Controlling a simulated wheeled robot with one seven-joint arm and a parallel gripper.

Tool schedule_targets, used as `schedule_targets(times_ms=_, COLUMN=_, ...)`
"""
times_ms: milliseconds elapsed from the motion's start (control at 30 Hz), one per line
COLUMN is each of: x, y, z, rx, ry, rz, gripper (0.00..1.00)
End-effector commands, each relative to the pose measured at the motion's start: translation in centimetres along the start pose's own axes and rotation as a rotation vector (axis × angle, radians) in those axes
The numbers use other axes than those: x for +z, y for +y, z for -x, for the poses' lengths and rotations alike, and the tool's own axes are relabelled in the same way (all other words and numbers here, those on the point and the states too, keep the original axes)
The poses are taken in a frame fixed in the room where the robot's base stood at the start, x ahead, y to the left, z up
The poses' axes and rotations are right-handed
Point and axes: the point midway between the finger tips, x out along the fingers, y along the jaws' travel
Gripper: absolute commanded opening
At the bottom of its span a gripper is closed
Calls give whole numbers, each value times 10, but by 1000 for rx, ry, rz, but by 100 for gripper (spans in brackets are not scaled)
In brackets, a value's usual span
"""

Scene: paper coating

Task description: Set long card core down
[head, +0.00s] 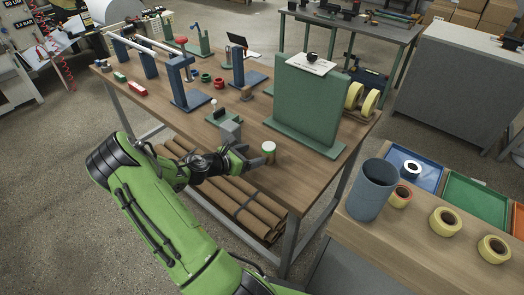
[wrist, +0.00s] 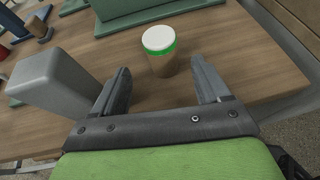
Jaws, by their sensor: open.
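The card core (head: 268,149) is a short brown cylinder with a green band and a whitish top. It stands upright on the wooden table (head: 190,123) near its front edge. In the wrist view the core (wrist: 159,60) is centred ahead, between and slightly beyond the fingertips. My gripper (head: 254,157) is open, low over the table, with a finger on either side of the core's line. In the wrist view gaps show between the core and both fingers of my gripper (wrist: 161,70). Whether its base touches the table all round is hard to see.
A grey block (wrist: 55,85) stands close to my left finger. A green upright plate (head: 308,105) on a base stands behind the core. Blue stands (head: 188,85) and small red parts are farther left. At right, a side bench holds a grey-blue cylinder (head: 371,190) and several yellow rolls.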

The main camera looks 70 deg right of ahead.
Motion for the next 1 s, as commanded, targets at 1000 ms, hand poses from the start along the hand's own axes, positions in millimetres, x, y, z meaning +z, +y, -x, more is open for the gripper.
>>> schedule_targets(times_ms=1000, x=-7, y=-23, z=281, rx=-102, ry=874, rz=-869, gripper=75)
